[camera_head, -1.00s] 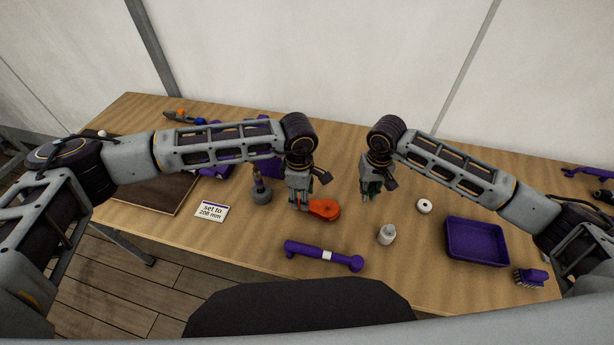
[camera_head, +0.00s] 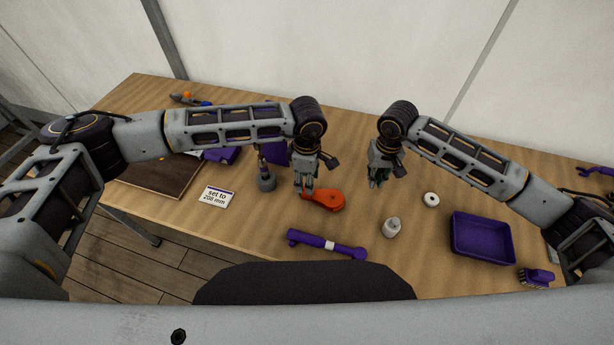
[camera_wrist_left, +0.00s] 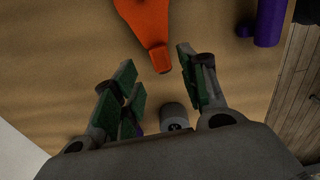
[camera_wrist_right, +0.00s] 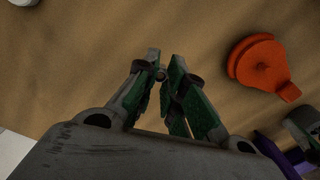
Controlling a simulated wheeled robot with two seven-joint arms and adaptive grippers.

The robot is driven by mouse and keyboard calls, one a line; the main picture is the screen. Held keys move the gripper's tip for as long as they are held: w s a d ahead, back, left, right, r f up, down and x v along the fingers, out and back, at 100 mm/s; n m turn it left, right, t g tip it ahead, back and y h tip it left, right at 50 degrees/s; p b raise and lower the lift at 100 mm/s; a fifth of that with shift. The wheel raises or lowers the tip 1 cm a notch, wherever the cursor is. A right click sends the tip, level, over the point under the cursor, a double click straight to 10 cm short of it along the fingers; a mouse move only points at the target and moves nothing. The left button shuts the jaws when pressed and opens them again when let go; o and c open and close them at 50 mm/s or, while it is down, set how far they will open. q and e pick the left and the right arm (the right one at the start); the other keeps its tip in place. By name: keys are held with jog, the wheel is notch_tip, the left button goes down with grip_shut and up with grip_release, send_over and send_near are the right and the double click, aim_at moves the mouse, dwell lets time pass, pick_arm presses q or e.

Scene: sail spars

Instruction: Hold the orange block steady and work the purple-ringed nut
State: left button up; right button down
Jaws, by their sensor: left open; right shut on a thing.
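A flat orange piece (camera_head: 325,200) with a round end and a narrow tip lies on the table. No other orange block is clear. My left gripper (camera_head: 304,188) is open at its narrow end. In the left wrist view that orange tip (camera_wrist_left: 161,58) is just beyond the gap between the fingers (camera_wrist_left: 160,88), not gripped. My right gripper (camera_head: 377,183) is to the right of the orange piece, apart from it. In the right wrist view its fingers (camera_wrist_right: 166,78) are closed on a small greyish thing (camera_wrist_right: 160,75), mostly hidden. I cannot make out a purple-ringed nut.
A purple tube with a white band (camera_head: 327,245) lies in front. A lettered card (camera_head: 217,196) and a grey round base (camera_head: 266,183) are left.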

aim_at(370, 191)
pick_arm(q)
jog(key=shift+f+b, duration=0.7)
jog(key=shift+f, duration=1.6)
pick_arm(e)
jog(key=shift+f, duration=0.75)
pick_arm(q)
jog(key=shift+f+b, duration=1.15)
jog(key=shift+f, duration=0.05)
pick_arm(e)
jog(key=shift+f, duration=1.2)
pick_arm(q)
grip_shut()
jog(key=shift+c, duration=1.8)
grip_release()
grip_shut()
jog(key=shift+s, duration=0.1)
pick_arm(e)
jog(key=shift+f, duration=0.1)
